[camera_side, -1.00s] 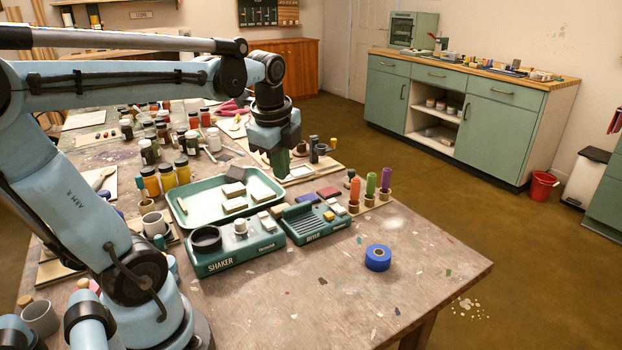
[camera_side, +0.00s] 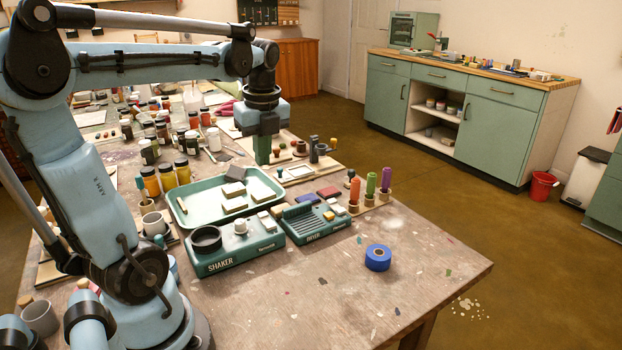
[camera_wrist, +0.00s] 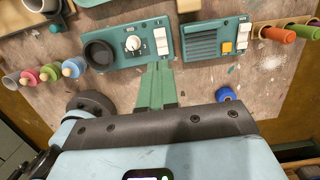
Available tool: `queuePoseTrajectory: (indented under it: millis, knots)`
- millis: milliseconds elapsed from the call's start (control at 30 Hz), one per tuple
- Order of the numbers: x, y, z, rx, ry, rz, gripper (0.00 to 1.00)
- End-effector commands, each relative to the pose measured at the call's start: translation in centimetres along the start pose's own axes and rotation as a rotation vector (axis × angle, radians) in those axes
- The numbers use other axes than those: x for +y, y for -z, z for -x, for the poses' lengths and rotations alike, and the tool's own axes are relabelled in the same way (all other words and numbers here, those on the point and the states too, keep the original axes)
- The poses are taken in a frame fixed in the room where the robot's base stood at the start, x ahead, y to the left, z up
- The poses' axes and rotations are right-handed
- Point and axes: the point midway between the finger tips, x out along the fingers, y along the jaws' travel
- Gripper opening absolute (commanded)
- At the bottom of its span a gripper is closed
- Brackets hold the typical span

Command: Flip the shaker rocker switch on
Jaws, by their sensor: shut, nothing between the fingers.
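The shaker (camera_side: 232,262) is a green box on the table with a black round cup holder and a white knob. Its white rocker switch (camera_side: 266,221) sits at the right end of its top. In the wrist view the shaker (camera_wrist: 125,58) is at upper centre, with the rocker switch (camera_wrist: 161,41) at its right; which way it is tipped I cannot tell. My gripper (camera_side: 263,161) is shut and empty, pointing down, and in the side view it appears above and beyond the shaker. In the wrist view my gripper's green fingertips (camera_wrist: 159,66) overlap the shaker's edge below the switch, apparently not touching.
The dryer (camera_side: 318,230), with its own white switch and yellow button, stands right of the shaker. A green tray (camera_side: 180,213) with blocks lies behind. Coloured sticks in holders (camera_side: 370,190) and a blue tape roll (camera_side: 378,257) are to the right. The front table is clear.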

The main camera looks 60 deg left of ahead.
Motion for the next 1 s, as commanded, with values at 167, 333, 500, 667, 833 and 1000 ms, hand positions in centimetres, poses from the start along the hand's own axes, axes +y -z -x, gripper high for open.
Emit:
queuePoseTrajectory:
  millis: [167,333,500,667,833,1000]
  knots:
    - [0.0,0.0,-1.9,0.0,0.0,0.001,0.0]
    - [0.0,0.0,-4.4,0.0,0.0,0.001,0.0]
    - [0.0,0.0,-6.9,0.0,0.0,0.001,0.0]
    - [0.0,0.0,-9.2,0.0,0.0,0.002,0.0]
    - [0.0,0.0,-11.3,0.0,0.001,0.002,0.0]
    - [0.0,0.0,-12.8,0.0,0.001,0.001,0.0]
